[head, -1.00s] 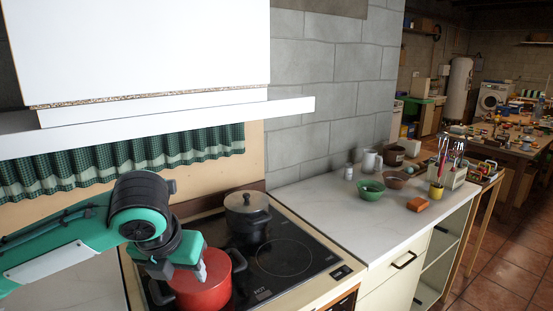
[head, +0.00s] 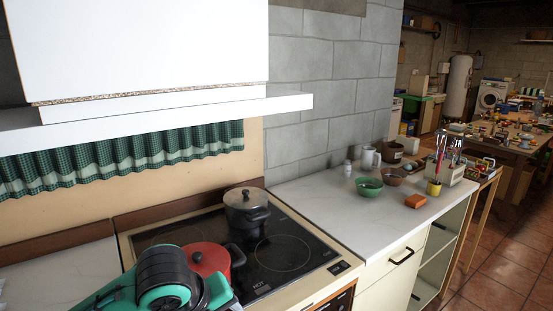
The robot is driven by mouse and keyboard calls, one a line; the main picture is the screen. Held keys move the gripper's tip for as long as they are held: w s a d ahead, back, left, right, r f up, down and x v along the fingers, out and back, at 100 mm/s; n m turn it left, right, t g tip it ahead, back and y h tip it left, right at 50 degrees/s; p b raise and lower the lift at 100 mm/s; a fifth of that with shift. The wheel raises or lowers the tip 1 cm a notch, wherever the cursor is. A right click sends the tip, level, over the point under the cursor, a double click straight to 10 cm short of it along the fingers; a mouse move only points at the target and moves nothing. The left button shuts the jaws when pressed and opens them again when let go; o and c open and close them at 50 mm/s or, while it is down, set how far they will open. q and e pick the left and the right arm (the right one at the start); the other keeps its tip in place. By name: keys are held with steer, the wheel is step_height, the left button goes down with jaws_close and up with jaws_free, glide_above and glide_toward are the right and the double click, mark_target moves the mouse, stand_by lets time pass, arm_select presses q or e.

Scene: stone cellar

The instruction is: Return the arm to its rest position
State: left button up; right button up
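My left arm comes in at the bottom of the head view, low in front of the stove. Its green and black wrist covers the near part of the red pot (head: 212,258). The fingers of my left gripper are hidden or below the picture edge, so I cannot tell whether they are open or shut. The red pot stands on the black cooktop (head: 187,231), with its right handle showing. My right gripper is not in view.
A dark pot with a lid (head: 246,208) stands on the cooktop behind the red pot. The white counter (head: 326,213) at the right holds a green bowl (head: 369,188), an orange block (head: 415,201) and a yellow cup (head: 433,188). A white hood (head: 170,113) hangs above.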

arm_select(q)
steer(key=s+f+n+h, duration=0.1)
steer(key=s+f+n, duration=0.3)
steer(key=f+n, duration=0.35)
steer(key=s+f+n, duration=0.4)
steer(key=f+n, duration=0.2)
steer(key=n, duration=0.2)
steer(key=s+a+f+n+g+y, duration=0.1)
steer(key=s+a+f+n+y, duration=0.3)
steer(key=s+a+f+n, duration=0.85)
step_height(320, 180, down, 30)
steer(key=s+g, duration=0.1)
steer(key=s, duration=0.2)
steer(key=s+a+f+g+p, duration=0.1)
steer(key=s+a+f, duration=0.2)
steer(key=s+f, duration=1.5)
steer(key=shift+g, duration=0.3)
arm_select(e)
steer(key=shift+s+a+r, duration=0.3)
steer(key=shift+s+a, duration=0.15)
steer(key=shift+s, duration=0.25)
